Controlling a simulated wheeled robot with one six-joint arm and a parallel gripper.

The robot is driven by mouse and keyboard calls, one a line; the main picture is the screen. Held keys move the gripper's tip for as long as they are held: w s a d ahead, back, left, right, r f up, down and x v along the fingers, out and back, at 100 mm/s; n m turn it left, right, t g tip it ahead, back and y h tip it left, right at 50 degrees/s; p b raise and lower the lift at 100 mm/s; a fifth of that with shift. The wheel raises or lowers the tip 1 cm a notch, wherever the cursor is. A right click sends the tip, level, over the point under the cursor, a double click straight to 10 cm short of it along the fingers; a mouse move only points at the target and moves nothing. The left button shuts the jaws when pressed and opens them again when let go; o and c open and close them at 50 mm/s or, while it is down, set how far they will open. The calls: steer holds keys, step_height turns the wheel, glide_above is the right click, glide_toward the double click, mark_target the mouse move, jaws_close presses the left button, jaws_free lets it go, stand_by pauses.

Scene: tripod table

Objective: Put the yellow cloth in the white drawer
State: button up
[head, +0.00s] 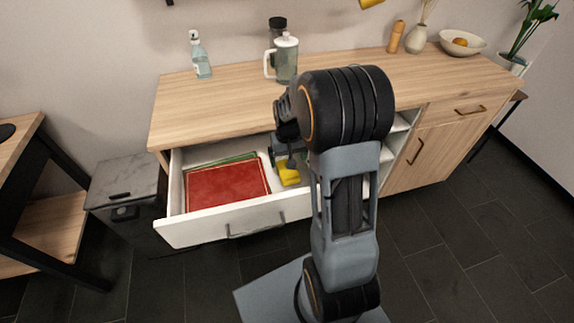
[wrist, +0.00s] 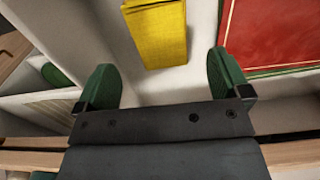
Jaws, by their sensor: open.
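The white drawer (head: 215,224) is pulled open from the wooden cabinet. The folded yellow cloth (head: 288,172) lies inside it at the right, partly hidden by my arm in the head view. In the wrist view the yellow cloth (wrist: 157,32) lies on the drawer's pale floor, ahead of the green fingertips. My gripper (wrist: 162,80) is open and empty, with its fingers apart and clear of the cloth. In the head view the gripper is at the drawer's right end, mostly hidden by my arm.
A red book (head: 228,186) with a green one under it fills the drawer's left and middle. The wooden top (head: 240,98) holds a spray bottle (head: 200,55), a pitcher (head: 285,60) and a fruit bowl (head: 462,42). Open shelves lie right of the drawer.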

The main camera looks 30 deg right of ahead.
steer(key=s+a+r+n+t, duration=0.1)
steer(key=s+a+r, duration=0.35)
steer(key=r, duration=0.55)
steer(key=s+a, duration=0.1)
steer(key=s, duration=0.2)
steer(key=s+a+r+t, duration=0.1)
steer(key=s+a, duration=0.1)
steer(key=s, duration=0.1)
steer(key=s+a+r+n+t, duration=0.1)
steer(key=s, duration=0.3)
steer(key=shift+a+r+p, duration=0.1)
steer(key=shift+a+p, duration=0.2)
steer(key=shift+a, duration=0.1)
steer(key=shift+w+r, duration=0.1)
steer(key=shift+r, duration=0.05)
